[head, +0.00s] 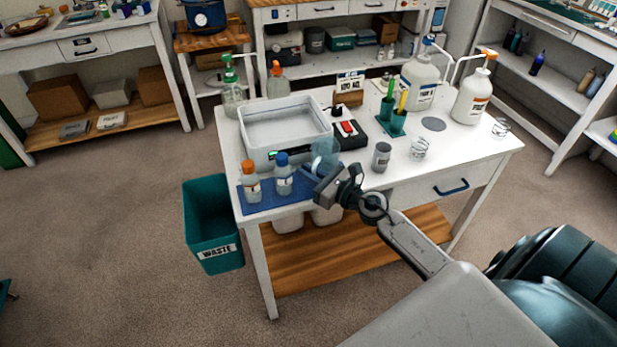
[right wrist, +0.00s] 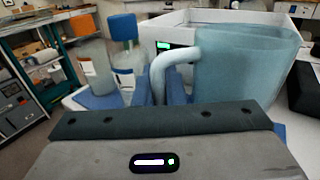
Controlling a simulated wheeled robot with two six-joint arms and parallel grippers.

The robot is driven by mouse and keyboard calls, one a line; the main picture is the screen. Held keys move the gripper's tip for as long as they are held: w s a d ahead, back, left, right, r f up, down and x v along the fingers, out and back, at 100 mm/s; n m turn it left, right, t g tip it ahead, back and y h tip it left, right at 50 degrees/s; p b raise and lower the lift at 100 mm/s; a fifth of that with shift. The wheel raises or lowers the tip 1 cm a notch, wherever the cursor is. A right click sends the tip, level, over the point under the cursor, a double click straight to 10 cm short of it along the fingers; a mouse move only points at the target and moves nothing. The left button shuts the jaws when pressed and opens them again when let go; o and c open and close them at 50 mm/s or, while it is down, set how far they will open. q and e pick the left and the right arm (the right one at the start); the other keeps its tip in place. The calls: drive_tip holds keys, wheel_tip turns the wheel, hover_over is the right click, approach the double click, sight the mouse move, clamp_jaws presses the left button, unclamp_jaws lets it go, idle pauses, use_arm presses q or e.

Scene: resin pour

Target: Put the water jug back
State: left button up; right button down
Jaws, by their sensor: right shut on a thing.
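The water jug (head: 325,152) is a translucent pale-blue vessel at the front of the white table, just in front of the white basin. In the right wrist view the jug (right wrist: 245,70) looks upright, with its curved handle (right wrist: 168,65) toward the gripper. My right gripper (head: 318,174) is shut on that handle, its blue fingers on either side of it. The jug's base is hidden, so I cannot tell whether it touches the table. My left gripper is not in view.
An orange-capped bottle (head: 250,183) and a blue-capped bottle (head: 283,176) stand on a blue mat (head: 262,204) left of the jug. The white basin (head: 285,125) is behind. A grey cup (head: 381,157) stands to the right. A teal waste bin (head: 212,222) is beside the table.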

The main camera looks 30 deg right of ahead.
drive_tip(key=shift+f, duration=0.2)
drive_tip(key=shift+f, duration=0.2)
drive_tip(key=c, duration=1.5)
unclamp_jaws()
